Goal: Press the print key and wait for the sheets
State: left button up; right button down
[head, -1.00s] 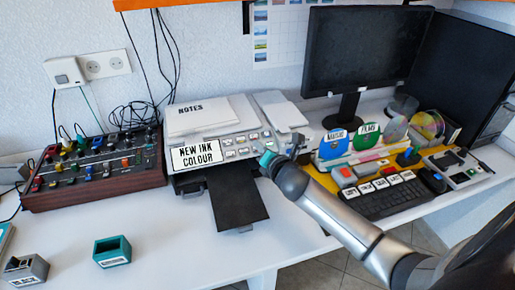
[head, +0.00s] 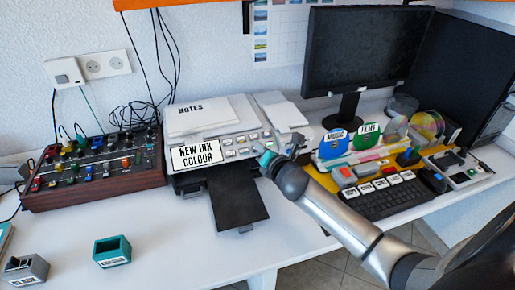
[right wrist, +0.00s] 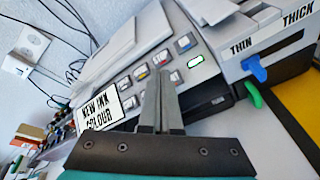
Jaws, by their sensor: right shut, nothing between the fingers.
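The grey printer (head: 212,137) stands on the white desk, with a "NEW INK COLOUR" sign (head: 196,154) and a panel of several small keys on its front. In the right wrist view one key (right wrist: 195,61) has a bright green outline; I cannot read the key labels. My right gripper (head: 266,158) is at the right end of the panel. Its fingers (right wrist: 162,88) are shut and empty, their tips over the panel by the keys; I cannot tell whether they touch. The black output tray (head: 237,193) sticks out in front, with no sheets on it. My left gripper is not in view.
A wooden-sided control box (head: 95,175) with knobs stands left of the printer. A teal box (head: 112,252) and a grey box (head: 25,270) sit at the front left. A keyboard (head: 385,198) and a monitor (head: 365,55) are on the right. A blue thin/thick slider (right wrist: 255,70) is right of the keys.

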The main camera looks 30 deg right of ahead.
jog(key=shift+w+d+f, duration=0.1)
jog(key=shift+w+f, duration=0.1)
jog(key=shift+f, duration=0.15)
dwell(0.3)
jog(key=shift+w+f+b, duration=0.15)
jog(key=shift+f+b, duration=0.2)
dwell(0.3)
jog(key=shift+r, duration=0.1)
jog(key=shift+s+r+p, duration=0.4)
jog(key=shift+r+p, duration=0.25)
jog(key=shift+p, duration=0.35)
